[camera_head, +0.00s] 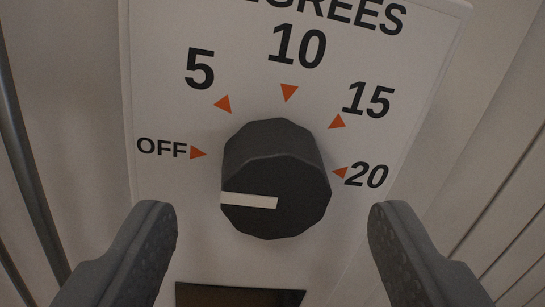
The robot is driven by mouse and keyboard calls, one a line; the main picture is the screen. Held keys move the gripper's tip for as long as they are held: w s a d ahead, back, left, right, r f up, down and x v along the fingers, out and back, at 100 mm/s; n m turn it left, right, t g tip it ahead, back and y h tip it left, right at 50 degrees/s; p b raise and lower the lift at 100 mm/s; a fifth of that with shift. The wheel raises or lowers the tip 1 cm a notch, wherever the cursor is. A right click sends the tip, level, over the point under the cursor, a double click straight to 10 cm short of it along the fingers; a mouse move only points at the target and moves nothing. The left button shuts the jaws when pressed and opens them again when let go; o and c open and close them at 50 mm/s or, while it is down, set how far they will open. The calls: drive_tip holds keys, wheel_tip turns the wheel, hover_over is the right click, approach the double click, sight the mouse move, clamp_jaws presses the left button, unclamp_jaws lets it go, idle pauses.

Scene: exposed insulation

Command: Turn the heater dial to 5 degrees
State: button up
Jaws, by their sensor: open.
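The heater dial (275,180) is a dark, many-sided knob in the middle of the view, on a white panel (150,90). Its white pointer line (249,200) points left, toward the side of the OFF mark (170,149). The panel also bears 5 (199,69), 10, 15 and 20, each with an orange triangle. The 5 triangle (223,104) lies up and left of the dial. My gripper (272,228) is open, one finger at the lower left and one at the lower right of the dial. Both fingers appear apart from it.
A dark rectangular opening or plate (240,294) shows below the dial. Ribbed white surfaces (500,170) lie to the right, and a dark grey pipe or bar (30,160) runs along the left. The space between each finger and the dial looks clear.

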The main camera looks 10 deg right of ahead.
sight(275, 182)
drive_tip(key=shift+w+d, duration=0.1)
drive_tip(key=shift+w, duration=1.15)
drive_tip(key=c, duration=1)
